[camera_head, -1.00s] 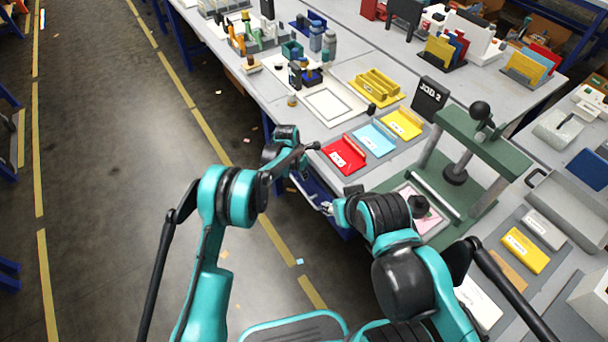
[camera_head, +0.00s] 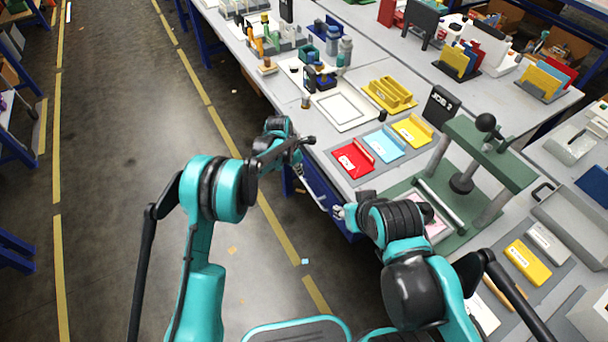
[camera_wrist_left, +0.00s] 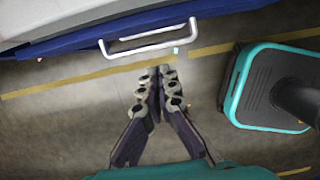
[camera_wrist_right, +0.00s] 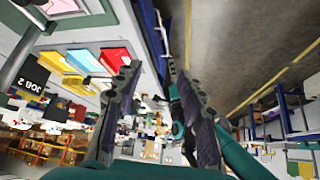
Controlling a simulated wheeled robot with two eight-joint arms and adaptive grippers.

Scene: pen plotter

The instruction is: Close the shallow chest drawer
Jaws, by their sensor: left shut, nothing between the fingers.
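The shallow drawer's blue front (camera_head: 324,190) shows under the table edge, with its pale bar handle (camera_head: 312,188) facing the aisle. In the left wrist view, the handle (camera_wrist_left: 148,43) and the blue front (camera_wrist_left: 205,13) are ahead of the fingers. I cannot tell whether a small gap remains at the drawer. My left gripper (camera_head: 308,141) is shut and empty by the table edge; its fingertips (camera_wrist_left: 157,74) are apart from the handle in its wrist view. My right gripper (camera_head: 338,212) is near the handle's near end; its fingers (camera_wrist_right: 152,75) are spread with nothing between them.
Red (camera_head: 352,160), blue (camera_head: 384,145) and yellow (camera_head: 412,131) trays lie on the tabletop above the drawer. A green press (camera_head: 490,150) stands to their right. The aisle floor (camera_head: 110,130) at left is clear apart from small scraps.

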